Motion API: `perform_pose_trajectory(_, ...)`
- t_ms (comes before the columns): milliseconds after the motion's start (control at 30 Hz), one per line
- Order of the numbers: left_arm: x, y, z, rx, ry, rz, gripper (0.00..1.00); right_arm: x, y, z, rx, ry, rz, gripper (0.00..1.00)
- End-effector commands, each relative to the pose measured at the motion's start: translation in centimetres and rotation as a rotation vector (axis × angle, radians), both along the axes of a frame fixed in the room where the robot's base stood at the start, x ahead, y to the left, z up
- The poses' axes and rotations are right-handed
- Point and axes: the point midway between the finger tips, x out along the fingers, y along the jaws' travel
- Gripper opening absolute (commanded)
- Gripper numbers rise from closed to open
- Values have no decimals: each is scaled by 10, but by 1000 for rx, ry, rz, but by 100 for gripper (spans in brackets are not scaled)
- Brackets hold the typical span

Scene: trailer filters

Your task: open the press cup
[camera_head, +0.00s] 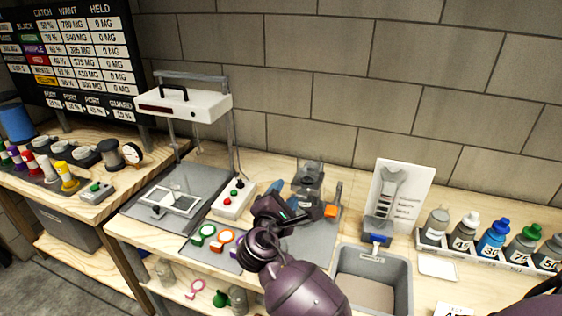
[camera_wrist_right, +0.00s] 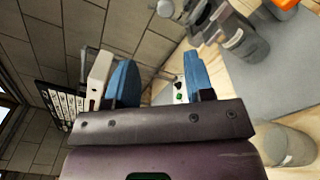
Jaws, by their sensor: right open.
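What I take to be the press cup is a clear grey cup-like part (camera_head: 309,174) on a grey mat, behind my right gripper; I cannot tell for sure whether it is open or closed. A clear grey cylinder with metal parts, likely the same item, shows at the upper right of the right wrist view (camera_wrist_right: 245,42). My right gripper (camera_head: 287,195) is just in front and to the left of it, partly hiding its lower part. In the right wrist view its two blue fingers (camera_wrist_right: 160,82) are apart with nothing between them. My left gripper is not in view.
A control box (camera_head: 233,200) with coloured buttons stands left of the gripper. An orange block (camera_head: 331,211) is close on the right. A grey bin (camera_head: 371,251), a stand with a card (camera_head: 400,200) and a bottle rack (camera_head: 484,255) lie further right.

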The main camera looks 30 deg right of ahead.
Motion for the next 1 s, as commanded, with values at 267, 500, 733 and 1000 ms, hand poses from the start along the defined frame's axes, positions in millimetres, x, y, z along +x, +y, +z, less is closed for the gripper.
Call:
perform_pose_trajectory(267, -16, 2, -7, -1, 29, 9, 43, -2, -8, -1, -79, 96, -37, 48)
perform_pose_trajectory(500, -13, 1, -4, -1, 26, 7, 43, 19, -32, 0, -79, 94, -36, 48)
perform_pose_trajectory(733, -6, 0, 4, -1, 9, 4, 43, 45, -61, 0, -78, 94, -34, 48)
perform_pose_trajectory(1000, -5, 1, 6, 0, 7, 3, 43, 63, -83, -1, -76, 94, -34, 48)
